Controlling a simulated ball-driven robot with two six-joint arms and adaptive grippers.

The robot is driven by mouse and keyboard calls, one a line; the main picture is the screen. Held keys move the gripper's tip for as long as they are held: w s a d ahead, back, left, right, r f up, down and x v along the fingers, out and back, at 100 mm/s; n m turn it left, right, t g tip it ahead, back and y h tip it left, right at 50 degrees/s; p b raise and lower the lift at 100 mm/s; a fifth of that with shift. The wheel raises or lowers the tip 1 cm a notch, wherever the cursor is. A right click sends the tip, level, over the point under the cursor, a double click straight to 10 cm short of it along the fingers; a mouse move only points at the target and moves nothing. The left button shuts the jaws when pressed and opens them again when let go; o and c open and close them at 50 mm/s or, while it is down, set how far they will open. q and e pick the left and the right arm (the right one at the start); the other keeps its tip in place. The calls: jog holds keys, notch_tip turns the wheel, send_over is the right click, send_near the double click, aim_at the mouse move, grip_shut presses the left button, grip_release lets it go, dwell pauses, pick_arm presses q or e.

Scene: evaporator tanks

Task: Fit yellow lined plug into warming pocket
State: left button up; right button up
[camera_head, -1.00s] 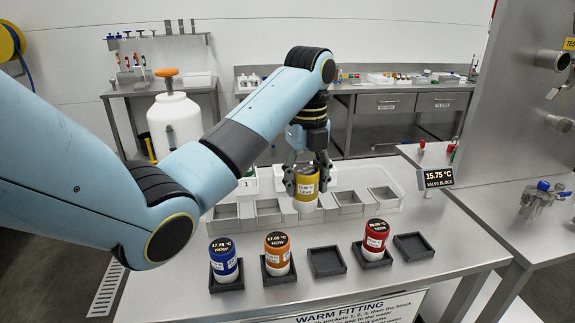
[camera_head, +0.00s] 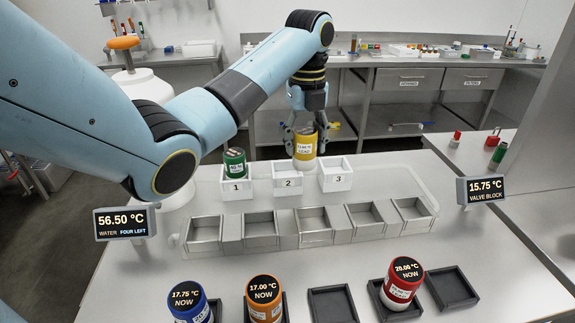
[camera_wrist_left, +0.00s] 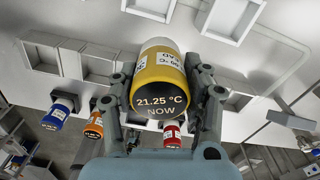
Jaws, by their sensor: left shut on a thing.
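The yellow plug (camera_head: 305,152), with a white lower end and a "LEAD" label, is held upright in my left gripper (camera_head: 305,135). The fingers are shut on its sides. In the left wrist view the yellow plug (camera_wrist_left: 160,75) shows its top display, 21.25 °C. White pockets 1 (camera_head: 237,188), 2 (camera_head: 288,187) and 3 (camera_head: 338,181) stand in a row. A green plug (camera_head: 235,166) is in pocket 1; pocket 3 looks empty. The yellow plug is near the back of pockets 2 and 3; I cannot tell its height over them. My right gripper is out of view.
A metal block (camera_head: 287,239) with several empty square pockets lies in front of the white pockets. Blue (camera_head: 188,304), orange (camera_head: 264,300) and red (camera_head: 402,285) plugs stand in dark trays nearer me. Displays (camera_head: 124,223) (camera_head: 482,190) flank the block.

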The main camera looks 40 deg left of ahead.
pick_arm(q)
jog(key=a+f, duration=0.2)
jog(key=w+a+f, duration=0.1)
jog(key=a+f, duration=0.1)
jog(key=f, duration=0.1)
jog(key=a+f, duration=0.2)
jog(key=a, duration=0.1)
jog(key=shift+w+f+p, duration=0.15)
jog(key=shift+w+p, duration=0.15)
jog(key=shift+p, duration=0.1)
jog(key=shift+f, duration=0.25)
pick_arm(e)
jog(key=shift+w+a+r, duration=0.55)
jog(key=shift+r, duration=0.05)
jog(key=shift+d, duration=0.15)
pick_arm(q)
jog(key=shift+f, duration=0.15)
jog(key=o, duration=1.3)
jog(key=shift+o, duration=0.2)
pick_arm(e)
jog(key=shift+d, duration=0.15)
